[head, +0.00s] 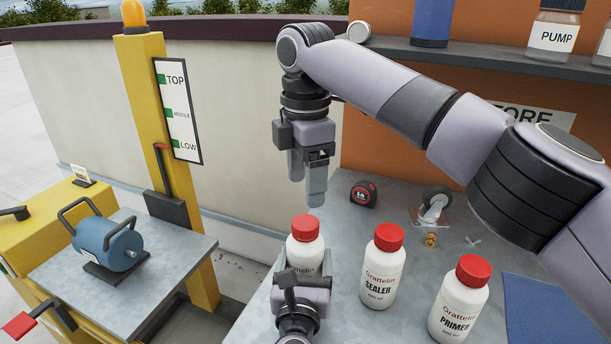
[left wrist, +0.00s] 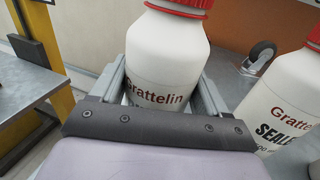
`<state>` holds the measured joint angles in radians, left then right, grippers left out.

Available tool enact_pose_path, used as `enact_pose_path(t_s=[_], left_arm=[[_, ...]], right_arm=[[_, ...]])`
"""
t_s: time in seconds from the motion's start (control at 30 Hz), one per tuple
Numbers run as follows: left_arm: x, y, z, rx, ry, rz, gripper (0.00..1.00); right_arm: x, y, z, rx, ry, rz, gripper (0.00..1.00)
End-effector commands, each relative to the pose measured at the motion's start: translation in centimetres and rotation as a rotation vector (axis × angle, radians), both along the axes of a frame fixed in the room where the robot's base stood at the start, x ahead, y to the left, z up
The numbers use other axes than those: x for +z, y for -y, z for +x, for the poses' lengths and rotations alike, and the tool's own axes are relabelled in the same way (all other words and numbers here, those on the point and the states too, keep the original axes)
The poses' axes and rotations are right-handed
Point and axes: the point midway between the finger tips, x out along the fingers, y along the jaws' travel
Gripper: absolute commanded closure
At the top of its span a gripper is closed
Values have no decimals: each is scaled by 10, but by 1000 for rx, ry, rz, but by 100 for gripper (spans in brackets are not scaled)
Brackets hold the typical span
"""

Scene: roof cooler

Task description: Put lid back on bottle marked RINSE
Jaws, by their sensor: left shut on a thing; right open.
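A white Grattelin bottle with a red cap (head: 304,229) stands at the left of the grey bench; the lower part of its label is hidden, so its name cannot be read. My left gripper (head: 303,264) is shut around this bottle's body; the left wrist view shows the bottle (left wrist: 168,58) between its fingers. To the right stand a red-capped SEALER bottle (head: 382,266) and a red-capped PRIMER bottle (head: 460,302). No readable RINSE mark shows. My right gripper (head: 307,182) is open and empty, pointing down above the held bottle.
A tape measure (head: 364,194), a caster (head: 433,205), brass pieces (head: 430,239) and a wing nut (head: 473,241) lie behind the bottles. A blue mat (head: 548,308) is at right. A shelf (head: 480,59) overhangs the back. A yellow lift post (head: 150,110) stands left, beside a blue motor (head: 108,243).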

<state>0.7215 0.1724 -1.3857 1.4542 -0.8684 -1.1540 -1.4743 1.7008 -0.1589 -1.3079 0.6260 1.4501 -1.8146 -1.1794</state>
Motion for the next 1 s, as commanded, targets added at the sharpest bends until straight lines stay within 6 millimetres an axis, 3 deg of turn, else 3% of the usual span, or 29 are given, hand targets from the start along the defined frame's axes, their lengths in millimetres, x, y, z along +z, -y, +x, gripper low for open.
enact_pose_path(t_s=[0.27, 0.7, 1.0], left_arm=[[-1, 0, 0, 0, -2, 1, 100], [-1, 0, 0, 0, -2, 1, 100], [-1, 0, 0, 0, -2, 1, 100]], right_arm=[[-4, 0, 0, -2, -1, 0, 30], [-65, 0, 0, -4, -1, -2, 30], [-81, 0, 0, -4, -1, 1, 30]])
